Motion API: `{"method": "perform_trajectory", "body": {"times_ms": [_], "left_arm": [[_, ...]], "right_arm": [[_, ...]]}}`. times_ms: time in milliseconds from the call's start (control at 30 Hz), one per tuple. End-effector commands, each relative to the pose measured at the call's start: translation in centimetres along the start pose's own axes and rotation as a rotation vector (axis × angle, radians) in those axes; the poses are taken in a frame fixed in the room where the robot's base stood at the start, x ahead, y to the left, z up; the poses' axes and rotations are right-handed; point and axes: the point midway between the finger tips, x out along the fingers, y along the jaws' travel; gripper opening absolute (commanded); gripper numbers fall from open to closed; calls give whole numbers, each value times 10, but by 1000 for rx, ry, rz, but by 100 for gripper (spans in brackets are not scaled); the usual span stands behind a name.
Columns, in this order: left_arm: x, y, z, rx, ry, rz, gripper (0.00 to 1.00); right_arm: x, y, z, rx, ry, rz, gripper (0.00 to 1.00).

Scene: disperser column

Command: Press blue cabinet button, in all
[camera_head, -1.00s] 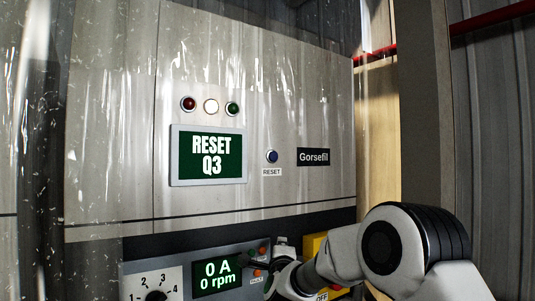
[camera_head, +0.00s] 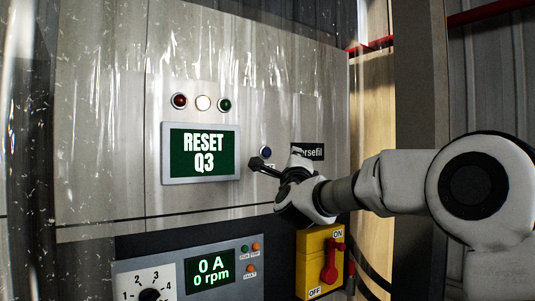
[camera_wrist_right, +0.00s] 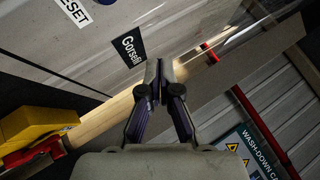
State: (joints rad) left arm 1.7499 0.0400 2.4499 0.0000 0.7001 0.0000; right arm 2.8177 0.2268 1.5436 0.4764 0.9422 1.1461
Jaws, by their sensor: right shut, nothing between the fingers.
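The blue button (camera_head: 265,152) is a small round button on the cabinet front (camera_head: 105,110), right of the screen reading "RESET Q3" (camera_head: 201,154). Its RESET label is mostly hidden behind my gripper in the head view. My right gripper (camera_head: 258,164) is shut and empty, its fingertips just below and left of the blue button in the picture. I cannot tell whether they touch the cabinet. In the right wrist view the shut fingers (camera_wrist_right: 160,70) show near the Gorsefil plate (camera_wrist_right: 129,46), and part of the RESET label (camera_wrist_right: 74,12) is at the top left. My left gripper is not in view.
Red, white and green lamps (camera_head: 203,103) sit above the screen. Below is a panel with a dial (camera_head: 150,295), a "0 A 0 rpm" display (camera_head: 210,271) and a yellow switch box with a red handle (camera_head: 330,268). Clear plastic strips hang at the left and top.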

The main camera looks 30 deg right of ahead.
Motion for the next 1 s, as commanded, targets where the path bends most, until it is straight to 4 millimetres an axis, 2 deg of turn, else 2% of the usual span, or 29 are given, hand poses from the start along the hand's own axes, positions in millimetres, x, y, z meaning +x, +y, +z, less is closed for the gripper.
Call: {"method": "perform_trajectory", "body": {"times_ms": [200, 500, 700, 1000], "left_arm": [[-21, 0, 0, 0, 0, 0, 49], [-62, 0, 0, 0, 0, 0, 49], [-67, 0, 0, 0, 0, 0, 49], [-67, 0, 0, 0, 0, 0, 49]], "right_arm": [[16, 4, 11, -2, 0, 0, 0], [46, 27, 34, -3, -1, 1, 0], [59, 40, 43, 0, 0, 0, 0], [61, 45, 44, 0, 0, 0, 0]]}}
